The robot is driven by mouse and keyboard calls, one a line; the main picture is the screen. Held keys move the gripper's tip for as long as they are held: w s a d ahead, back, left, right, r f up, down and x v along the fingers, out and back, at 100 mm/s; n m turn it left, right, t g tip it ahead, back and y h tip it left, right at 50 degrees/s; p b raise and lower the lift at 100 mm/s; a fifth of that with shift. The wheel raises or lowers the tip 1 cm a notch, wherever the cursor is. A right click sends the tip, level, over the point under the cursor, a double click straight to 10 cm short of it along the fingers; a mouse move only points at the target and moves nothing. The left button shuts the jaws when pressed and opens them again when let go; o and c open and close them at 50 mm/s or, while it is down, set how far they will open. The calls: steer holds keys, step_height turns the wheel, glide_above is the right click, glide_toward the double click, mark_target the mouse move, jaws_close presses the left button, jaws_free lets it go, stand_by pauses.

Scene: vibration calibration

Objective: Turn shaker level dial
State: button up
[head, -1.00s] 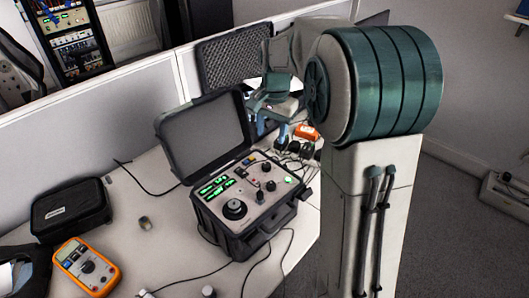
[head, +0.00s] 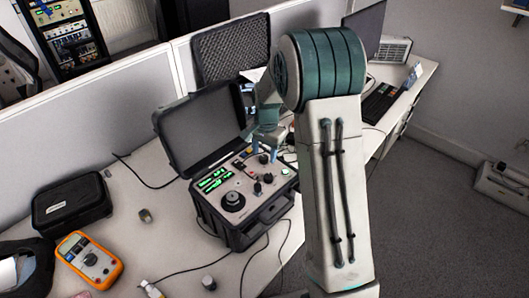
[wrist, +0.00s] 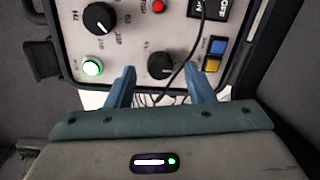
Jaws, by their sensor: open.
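The open shaker case (head: 245,235) stands on the desk with its lid raised at the back. Its panel carries a large round black knob (head: 232,201) and several smaller black dials. I cannot read which one is the shaker level dial. My gripper (head: 265,143) is over the far right part of the panel. In the wrist view, my open blue fingers (wrist: 160,72) lie to either side of a small black dial (wrist: 161,64); I see no contact. A larger dial (wrist: 99,17) sits farther up in that view.
A thin dark cable crosses the wrist view near the small dial. A lit green button (wrist: 92,68) and blue and yellow buttons (wrist: 213,62) lie nearby. An orange multimeter (head: 90,262) and black pouch (head: 70,205) are on the left of the desk.

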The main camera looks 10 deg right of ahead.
steer(key=shift+f, duration=0.6)
steer(key=c, duration=1)
steer(key=shift+n, duration=0.3)
